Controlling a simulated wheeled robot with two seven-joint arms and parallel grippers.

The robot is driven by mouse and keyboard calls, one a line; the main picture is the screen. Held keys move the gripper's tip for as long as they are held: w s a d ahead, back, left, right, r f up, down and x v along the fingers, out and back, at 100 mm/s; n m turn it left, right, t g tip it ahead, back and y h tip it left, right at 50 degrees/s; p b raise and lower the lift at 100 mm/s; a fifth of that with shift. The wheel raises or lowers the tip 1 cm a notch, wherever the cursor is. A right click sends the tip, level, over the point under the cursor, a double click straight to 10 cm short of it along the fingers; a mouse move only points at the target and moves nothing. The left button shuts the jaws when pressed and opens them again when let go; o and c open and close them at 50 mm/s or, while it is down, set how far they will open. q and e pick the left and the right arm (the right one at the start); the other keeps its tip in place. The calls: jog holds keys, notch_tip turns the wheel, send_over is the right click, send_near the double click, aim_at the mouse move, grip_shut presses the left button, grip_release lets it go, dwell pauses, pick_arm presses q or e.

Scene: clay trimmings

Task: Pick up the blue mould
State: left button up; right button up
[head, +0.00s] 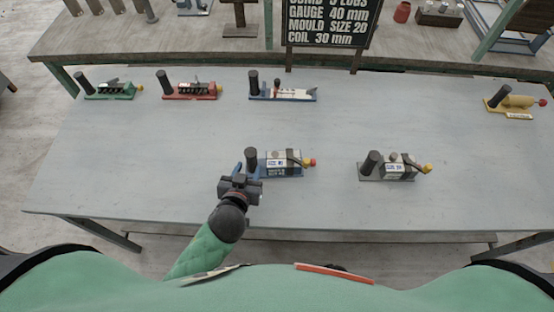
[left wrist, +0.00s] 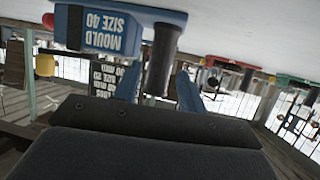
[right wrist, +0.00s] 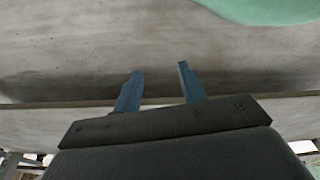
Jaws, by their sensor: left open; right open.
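A blue mould (head: 282,165) with an upright dark handle, a white label and a red knob stands near the middle front of the table. In the left wrist view its blue block (left wrist: 98,28) reads "MOULD SIZE 40" and hangs upside down in the picture. My left gripper (head: 243,172) is open at its left end. In the left wrist view the dark handle (left wrist: 162,58) shows between the two blue fingers (left wrist: 158,88); I cannot tell whether they touch it. My right gripper (right wrist: 160,88) is open and empty, and out of the head view.
Another tool with a blue base (head: 283,95) stands farther back. Green (head: 110,92), red (head: 190,91), yellow (head: 515,105) and grey (head: 387,170) tools stand around the table (head: 130,160). A black sign (head: 331,22) stands behind. The table's left front is clear.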

aim_at(250, 163)
pick_arm(q)
jog(key=shift+w+p, duration=0.3)
jog(key=shift+w, duration=0.3)
jog(key=p+x, duration=0.2)
jog(key=x, duration=0.1)
jog(key=shift+w+d+f, duration=0.1)
jog(key=shift+w+f, duration=0.05)
jog(key=shift+w, duration=0.15)
jog(key=shift+w+f, duration=0.25)
grip_shut()
pick_arm(e)
jog(key=s+d+f, duration=0.2)
jog(key=s+f, duration=0.2)
jog(key=shift+s+d, duration=0.3)
jog(key=shift+s, duration=0.05)
